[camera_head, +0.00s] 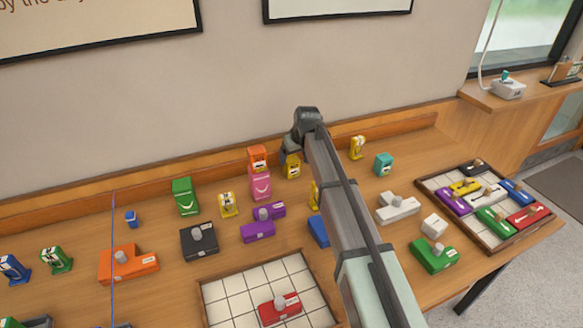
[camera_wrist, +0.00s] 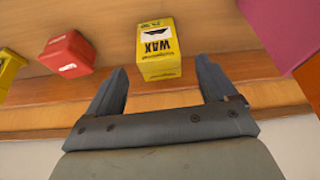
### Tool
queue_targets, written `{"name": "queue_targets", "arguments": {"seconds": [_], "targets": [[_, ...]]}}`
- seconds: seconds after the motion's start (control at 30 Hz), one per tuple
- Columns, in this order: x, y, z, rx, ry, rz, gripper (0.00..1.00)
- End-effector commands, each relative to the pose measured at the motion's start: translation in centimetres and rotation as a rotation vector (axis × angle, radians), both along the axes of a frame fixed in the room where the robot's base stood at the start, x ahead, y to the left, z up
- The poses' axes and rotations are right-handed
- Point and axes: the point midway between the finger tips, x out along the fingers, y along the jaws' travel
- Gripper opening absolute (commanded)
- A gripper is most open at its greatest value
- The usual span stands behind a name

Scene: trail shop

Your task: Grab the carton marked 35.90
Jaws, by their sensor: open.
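No price mark, 35.90 or other, can be read in either view, so I cannot tell which carton bears it. A yellow carton (camera_wrist: 157,55) lettered WAX stands in the wrist view, its near end between and just beyond the fingertips of my gripper (camera_wrist: 161,70). My gripper is open, with a finger on each side and a gap to the carton. In the head view my gripper (camera_head: 291,151) is at the back of the table, over a yellow carton (camera_head: 292,170) that it partly covers.
An orange carton (camera_head: 257,154) and a pink one (camera_head: 260,184) stand close left of my gripper. A red carton (camera_wrist: 67,54) is on its other side in the wrist view. The wall ledge (camera_head: 223,167) runs behind. A tiled tray (camera_head: 230,310) and several coloured blocks lie in front.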

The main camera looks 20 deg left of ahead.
Motion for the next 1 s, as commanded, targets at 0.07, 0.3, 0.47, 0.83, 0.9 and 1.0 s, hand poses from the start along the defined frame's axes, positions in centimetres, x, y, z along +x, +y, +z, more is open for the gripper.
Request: {"name": "queue_targets", "arguments": {"seconds": [0.07, 0.3, 0.47, 0.83, 0.9, 1.0], "targets": [[0.3, 0.3, -1.0, -0.001, 0.001, 0.000, 0.85], [0.6, 0.7, -2.2, 0.000, 0.000, -0.001, 0.85], [0.9, 1.0, -2.9, 0.000, 0.000, -0.001, 0.85], [2.0, 2.3, -6.7, 0.000, 0.000, -0.001, 0.85], [2.1, 2.3, -6.9, 0.000, 0.000, -0.001, 0.85], [2.0, 2.3, -6.9, 0.000, -0.001, -0.001, 0.85]]}}
